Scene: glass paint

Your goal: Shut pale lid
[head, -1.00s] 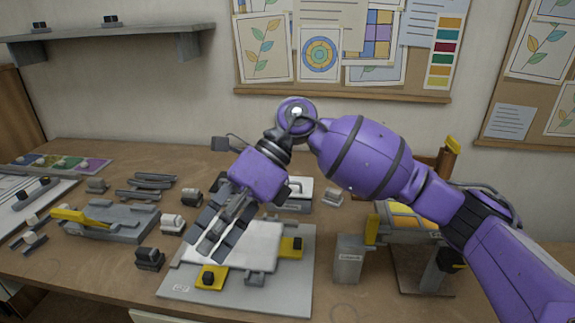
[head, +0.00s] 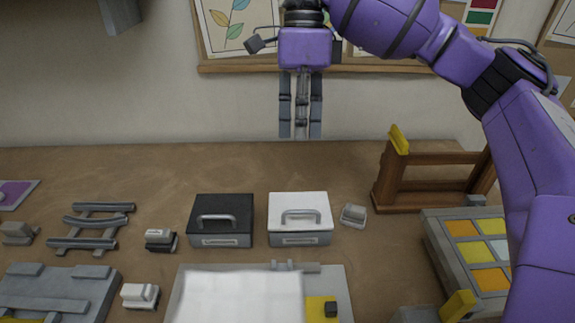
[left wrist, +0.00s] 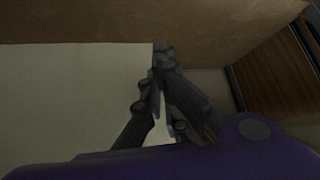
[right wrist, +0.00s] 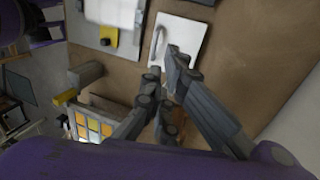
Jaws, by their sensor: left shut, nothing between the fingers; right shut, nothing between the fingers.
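The white box with the pale lid (head: 315,205) stands on the table in the head view, right of a dark box. Its lid has a grey handle and looks flat and level on the box. It also shows in the right wrist view (right wrist: 187,38), partly behind my fingertips. My right gripper (head: 300,132) is shut and empty, fingers pointing down, well above the table and apart from the lid in the head view. My left gripper (left wrist: 162,55) is shut and empty in the left wrist view, near the wooden table edge; it is outside the head view.
The dark box (head: 221,212) with a handle stands close left of the white box. A small grey block (head: 353,215) is close right. A wooden frame (head: 430,190) and a panel of coloured glass (head: 440,250) stand further right. A white sheet (head: 240,297) lies in front.

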